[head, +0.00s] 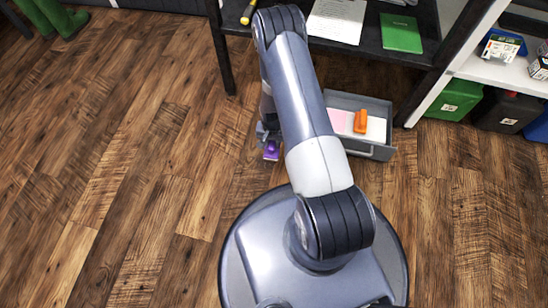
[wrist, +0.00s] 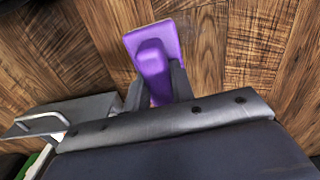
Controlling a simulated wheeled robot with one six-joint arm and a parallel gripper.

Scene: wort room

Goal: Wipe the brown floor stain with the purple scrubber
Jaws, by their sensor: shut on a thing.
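The purple scrubber (wrist: 152,60) is held between the two fingers of my gripper (wrist: 155,88) in the wrist view. Its flat head points away from the fingers, over the wooden floor. In the head view the purple scrubber (head: 271,151) shows at the end of my gripper (head: 268,140), low near the floor and left of the grey drawer. I cannot tell whether it touches the floor. I cannot pick out a brown stain from the brown wood grain in either view.
An open grey drawer (head: 372,149) holding an orange item (head: 361,121) stands right of my arm; it also shows in the wrist view (wrist: 50,121). A dark desk (head: 375,38) and a white shelf (head: 505,75) with bins stand behind. Green boots (head: 50,18) stand far left. The left floor is clear.

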